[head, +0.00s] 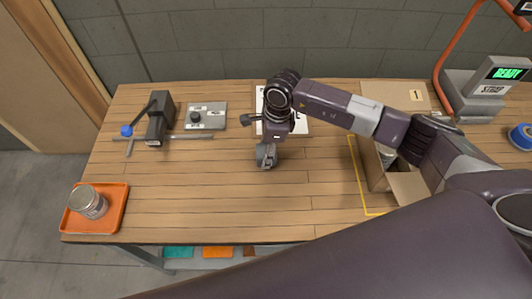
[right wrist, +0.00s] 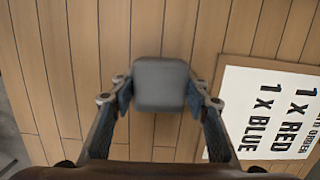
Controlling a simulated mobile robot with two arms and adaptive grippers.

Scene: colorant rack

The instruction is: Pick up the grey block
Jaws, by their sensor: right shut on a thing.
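The grey block (right wrist: 161,85) is a smooth, rounded block between the fingers of my right gripper (right wrist: 160,92) in the right wrist view. Both finger pads touch its sides. In the head view my right gripper (head: 266,160) points down over the middle of the wooden table (head: 230,210). The block is mostly hidden there by the gripper, and I cannot tell whether it is clear of the tabletop. My left gripper is not in view.
A printed order sheet (right wrist: 265,110) lies beside the gripper. An open cardboard box (head: 408,187) stands at right inside yellow tape. An orange tray (head: 112,220) with a metal can (head: 88,203) is at left. A clamp-like device (head: 158,118) and grey plate (head: 207,116) stand at back left. The front middle is clear.

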